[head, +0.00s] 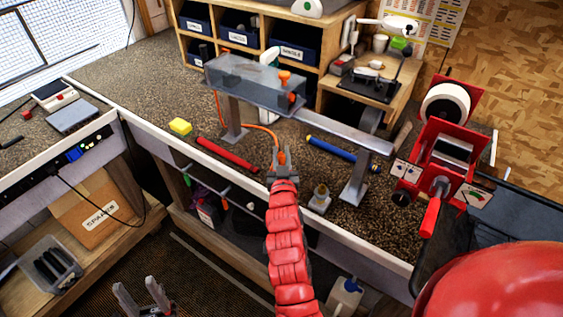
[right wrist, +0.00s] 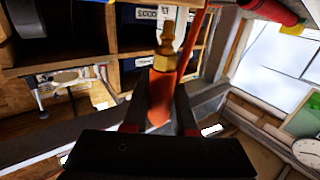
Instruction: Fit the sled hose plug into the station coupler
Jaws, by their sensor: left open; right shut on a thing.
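My right gripper (head: 281,172), at the end of the red arm, is shut on the orange hose plug (head: 282,157) above the bench, in front of the rail. In the right wrist view the orange plug (right wrist: 160,95) sits between the fingers (right wrist: 160,118), its brass end pointing away from them. The orange hose (head: 219,108) runs from the grey sled (head: 240,72) towards the plug. An orange knob (head: 285,77) stands on the sled. I cannot pick out the station coupler with certainty. My left gripper (head: 145,297) is open and empty, low over the floor, away from the bench.
The metal rail (head: 345,132) stands on posts across the bench. A red reel machine (head: 440,140) stands right, wooden bins (head: 262,20) behind.

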